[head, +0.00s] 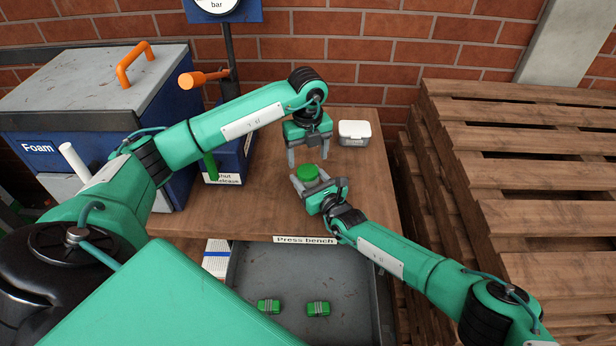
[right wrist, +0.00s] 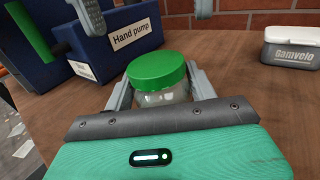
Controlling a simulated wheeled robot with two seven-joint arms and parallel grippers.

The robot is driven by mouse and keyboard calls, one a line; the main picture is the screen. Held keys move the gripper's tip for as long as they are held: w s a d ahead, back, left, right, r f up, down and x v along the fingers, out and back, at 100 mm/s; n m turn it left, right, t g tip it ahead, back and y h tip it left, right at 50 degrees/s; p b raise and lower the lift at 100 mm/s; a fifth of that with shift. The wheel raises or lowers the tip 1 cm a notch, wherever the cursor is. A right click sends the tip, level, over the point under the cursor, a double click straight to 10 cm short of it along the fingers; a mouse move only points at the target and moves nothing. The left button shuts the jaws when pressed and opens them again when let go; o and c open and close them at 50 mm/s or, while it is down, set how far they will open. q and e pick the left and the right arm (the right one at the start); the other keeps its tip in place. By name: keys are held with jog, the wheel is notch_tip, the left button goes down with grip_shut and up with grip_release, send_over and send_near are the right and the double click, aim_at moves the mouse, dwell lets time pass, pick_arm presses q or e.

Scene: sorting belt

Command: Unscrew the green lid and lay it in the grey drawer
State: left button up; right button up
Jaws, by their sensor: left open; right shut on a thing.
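The green lid (head: 308,172) sits on a clear glass jar, which shows in the right wrist view (right wrist: 163,98) with the lid (right wrist: 157,70) on top. My right gripper (head: 313,184) is shut on the jar below the lid, one finger on each side. My left gripper (head: 309,154) is open and empty, pointing down just behind and above the lid, not touching it. Its fingertips show at the top of the right wrist view. The grey drawer (head: 300,268) is open below the bench's front edge.
A white tub (head: 355,132) stands at the bench's back right. The blue hand pump (head: 228,160) stands left; wooden pallets (head: 530,160) stand right.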

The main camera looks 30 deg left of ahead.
aim_at(305, 170)
pick_arm(q)
jog(key=m, duration=0.3)
jog(key=shift+a+r+m, duration=0.1)
jog(key=shift+a+m, duration=0.05)
jog(key=shift+m, duration=0.25)
jog(key=m, duration=0.4)
jog(key=shift+m, duration=0.3)
jog(key=m, duration=0.7)
jog(key=shift+m, duration=0.3)
jog(key=shift+o, duration=1)
notch_tip(305, 170, up, 7)
jog(key=m, duration=1.2)
jog(key=shift+m, duration=0.3)
jog(key=f, duration=1.1)
jog(key=shift+a+f, duration=0.25)
jog(key=shift+a, duration=0.05)
